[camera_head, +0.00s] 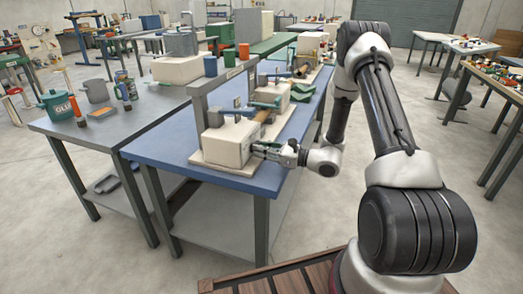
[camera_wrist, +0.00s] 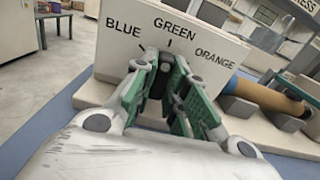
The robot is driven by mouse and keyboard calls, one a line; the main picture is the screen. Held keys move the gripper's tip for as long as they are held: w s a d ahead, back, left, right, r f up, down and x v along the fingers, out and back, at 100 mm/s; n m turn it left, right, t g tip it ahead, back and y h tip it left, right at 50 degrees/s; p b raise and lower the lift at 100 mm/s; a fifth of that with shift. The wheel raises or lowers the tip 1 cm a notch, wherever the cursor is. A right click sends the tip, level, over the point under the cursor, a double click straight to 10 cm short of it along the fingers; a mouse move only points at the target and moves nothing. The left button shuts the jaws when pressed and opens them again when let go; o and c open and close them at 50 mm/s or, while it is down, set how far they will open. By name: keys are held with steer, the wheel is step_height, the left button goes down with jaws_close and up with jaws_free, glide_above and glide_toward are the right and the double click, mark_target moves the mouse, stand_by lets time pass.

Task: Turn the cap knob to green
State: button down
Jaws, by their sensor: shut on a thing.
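The dial face (camera_wrist: 110,50) is the front of a pale box, marked BLUE at left, GREEN at top middle and ORANGE at right, with short tick lines. In the head view this box (camera_head: 226,148) sits at the near end of a blue table. My gripper (camera_wrist: 165,78) is shut on the dark cap knob (camera_wrist: 156,84), just below the GREEN mark. The fingers have green pads and hide most of the knob, so I cannot tell exactly where it points. In the head view my gripper (camera_head: 266,151) reaches the box front from the right.
A tan roller (camera_wrist: 265,94) lies to the right of the box. A grey frame (camera_head: 199,108) rises beside the box on the blue table (camera_head: 150,150). A grey table (camera_head: 95,130) with a green glue pot (camera_head: 57,104) stands at left. Open floor shows at right.

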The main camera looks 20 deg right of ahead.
steer(key=shift+m, duration=0.3)
stand_by(0.4)
steer(key=c, duration=1.4)
jaws_free()
steer(key=shift+c, duration=0.2)
steer(key=v, duration=1.2)
